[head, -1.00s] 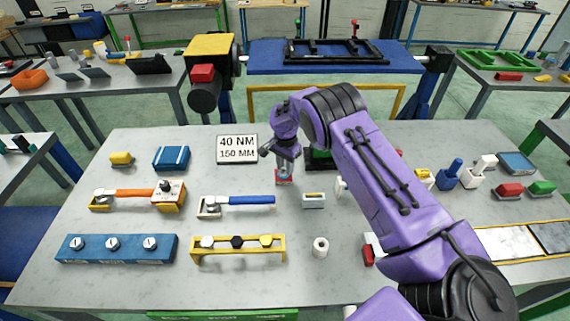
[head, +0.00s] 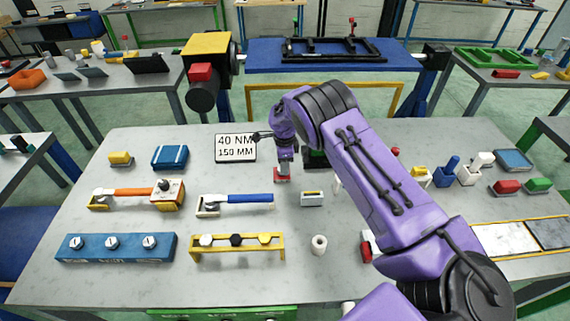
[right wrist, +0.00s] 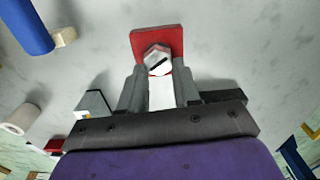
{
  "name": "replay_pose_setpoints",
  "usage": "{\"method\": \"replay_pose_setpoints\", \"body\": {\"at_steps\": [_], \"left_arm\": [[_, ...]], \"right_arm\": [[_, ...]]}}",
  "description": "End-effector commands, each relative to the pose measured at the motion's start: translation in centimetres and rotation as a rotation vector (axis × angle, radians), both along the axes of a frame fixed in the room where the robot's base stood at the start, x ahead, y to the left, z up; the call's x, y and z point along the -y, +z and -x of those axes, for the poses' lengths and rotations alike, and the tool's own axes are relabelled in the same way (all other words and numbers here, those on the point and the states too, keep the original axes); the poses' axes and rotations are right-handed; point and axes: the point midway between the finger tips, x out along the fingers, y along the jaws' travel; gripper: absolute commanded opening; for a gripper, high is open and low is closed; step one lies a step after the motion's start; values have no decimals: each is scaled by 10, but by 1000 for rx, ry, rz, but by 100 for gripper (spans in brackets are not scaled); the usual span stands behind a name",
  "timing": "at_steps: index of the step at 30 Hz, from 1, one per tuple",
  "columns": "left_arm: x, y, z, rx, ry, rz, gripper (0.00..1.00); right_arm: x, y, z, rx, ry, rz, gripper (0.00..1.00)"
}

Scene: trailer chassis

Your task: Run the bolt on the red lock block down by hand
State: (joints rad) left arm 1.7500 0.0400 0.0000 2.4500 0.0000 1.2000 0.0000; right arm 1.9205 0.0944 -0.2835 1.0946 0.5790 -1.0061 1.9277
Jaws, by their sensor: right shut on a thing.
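The red lock block (head: 282,179) sits on the grey table, just left of the table's middle in the head view. In the right wrist view the red lock block (right wrist: 172,39) lies flat, with a silver hex bolt head (right wrist: 157,61) marked by a dark line in front of it. My right gripper (head: 283,168) points down over the block. Its two grey fingers (right wrist: 159,80) are shut around a whitish piece right at the bolt head, which I take to be the bolt. The contact itself is partly hidden. My left gripper is in neither view.
A sign reading 40 NM 150 MM (head: 235,148) lies behind left. A blue-handled wrench (head: 236,202) is in front left, a white block (head: 312,198) in front right.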

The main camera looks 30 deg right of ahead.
Motion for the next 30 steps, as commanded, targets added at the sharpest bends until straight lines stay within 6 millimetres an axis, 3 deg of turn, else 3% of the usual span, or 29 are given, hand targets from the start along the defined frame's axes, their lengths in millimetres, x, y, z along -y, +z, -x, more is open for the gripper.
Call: {"method": "replay_pose_setpoints", "body": {"at_steps": [21,22,24,30], "left_arm": [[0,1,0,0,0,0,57],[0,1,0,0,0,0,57],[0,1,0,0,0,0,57],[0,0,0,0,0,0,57]], "right_arm": [[-1,6,-6,19,-70,0,1],[-1,6,-5,19,-70,0,41],[-1,5,-5,15,-70,0,57],[0,3,-2,9,-70,0,57]]}}
